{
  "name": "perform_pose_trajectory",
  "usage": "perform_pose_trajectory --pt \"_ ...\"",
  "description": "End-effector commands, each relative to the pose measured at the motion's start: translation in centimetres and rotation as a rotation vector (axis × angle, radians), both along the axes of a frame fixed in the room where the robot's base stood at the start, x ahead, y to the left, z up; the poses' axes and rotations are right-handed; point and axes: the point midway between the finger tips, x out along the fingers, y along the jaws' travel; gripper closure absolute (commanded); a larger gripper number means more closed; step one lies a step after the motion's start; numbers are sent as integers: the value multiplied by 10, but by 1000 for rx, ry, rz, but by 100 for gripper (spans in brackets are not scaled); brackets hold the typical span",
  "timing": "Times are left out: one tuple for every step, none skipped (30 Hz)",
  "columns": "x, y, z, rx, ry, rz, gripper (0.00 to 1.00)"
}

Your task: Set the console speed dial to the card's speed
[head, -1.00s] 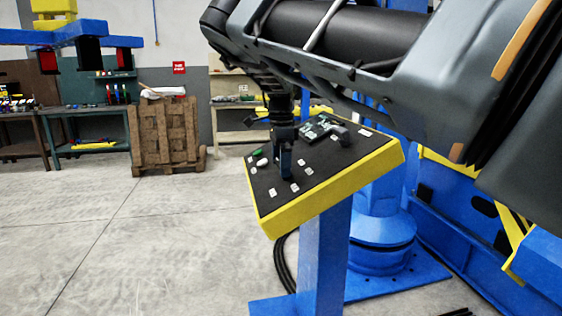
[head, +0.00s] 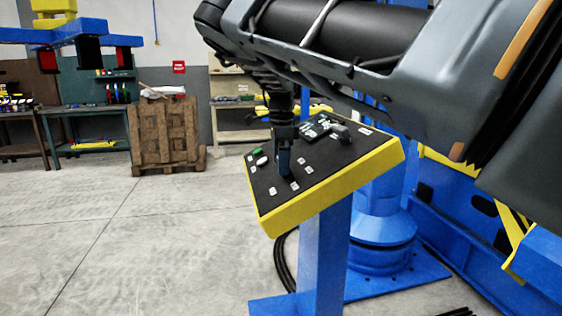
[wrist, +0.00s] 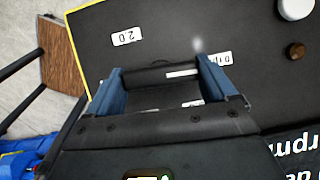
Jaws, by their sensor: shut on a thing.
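The console (head: 345,187) has a black sloping top with a yellow rim on a blue post. My gripper (head: 284,170) points down onto its near part. In the wrist view, my gripper (wrist: 162,78) is shut on the black speed dial (wrist: 150,75), with a blue finger on either side. A white pointer line shows on the dial towards the right finger. White labels surround it: an upside-down "2.0" (wrist: 127,37), and one partly hidden behind the right finger (wrist: 224,59). A dark panel with upside-down white letters, "rpm" among them (wrist: 295,149), is cut off at lower right.
A green button (head: 257,152) and a white button (head: 262,161) sit left of my gripper. A dark screen (head: 316,128) and a grey block (head: 341,134) stand at the console's back. Blue machinery (head: 382,240) stands behind right. The floor at left is clear.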

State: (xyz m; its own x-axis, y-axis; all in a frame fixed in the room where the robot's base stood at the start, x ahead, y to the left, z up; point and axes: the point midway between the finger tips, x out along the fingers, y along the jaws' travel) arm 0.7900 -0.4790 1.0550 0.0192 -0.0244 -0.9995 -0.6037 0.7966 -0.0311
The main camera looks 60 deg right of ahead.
Motion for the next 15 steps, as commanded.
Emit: perform_pose_trajectory --pt "0 1 -2 -7 -6 -21 45" --pt "0 2 -2 -13 -11 -36 45" --pt "-1 1 -2 -23 -19 -60 45" --pt "0 1 -2 -30 -26 -79 45" --pt "0 2 -3 -39 -33 -99 45" --pt "0 2 -3 -51 -44 -127 45" --pt "0 2 -3 -60 -51 -150 45" --pt "-1 3 -3 -69 -59 -174 45" --pt "0 3 -4 -84 -70 -205 45" --pt "-1 3 -4 -92 -79 -231 45" --pt "-1 3 -4 -103 -88 -256 45" --pt "-1 4 -5 -118 -99 -290 45" --pt "-1 4 -5 -126 -108 -315 45" --pt "-1 4 -5 -138 -118 -340 45" --pt "-1 4 -5 -151 -129 -374 45"
